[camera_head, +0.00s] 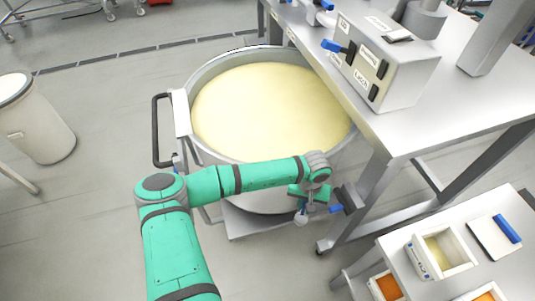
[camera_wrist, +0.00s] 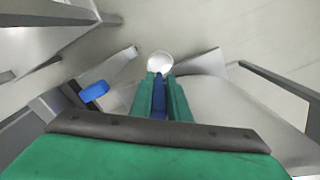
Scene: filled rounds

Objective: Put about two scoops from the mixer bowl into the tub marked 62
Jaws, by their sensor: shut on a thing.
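The large steel mixer bowl (camera_head: 218,72) holds a pale yellow mass (camera_head: 270,105) and stands beside the steel table. My gripper (camera_head: 307,196) is outside the bowl, at its front right. It is shut on the blue handle (camera_wrist: 159,98) of a scoop. The scoop's whitish round head (camera_wrist: 160,63) hangs below the gripper and also shows in the head view (camera_head: 301,219). I cannot tell whether the scoop holds anything. A white tub (camera_head: 458,266) with pale yellow stuff inside stands on the low table at lower right. Its label is too small to read.
Two containers with orange contents (camera_head: 388,287) (camera_head: 485,296) are near the lower right edge. A white slab with a blue piece (camera_head: 507,229) lies beside the white tub. The steel table (camera_head: 440,130) carries a control box (camera_head: 385,60). A white bin (camera_head: 35,125) stands left on open floor.

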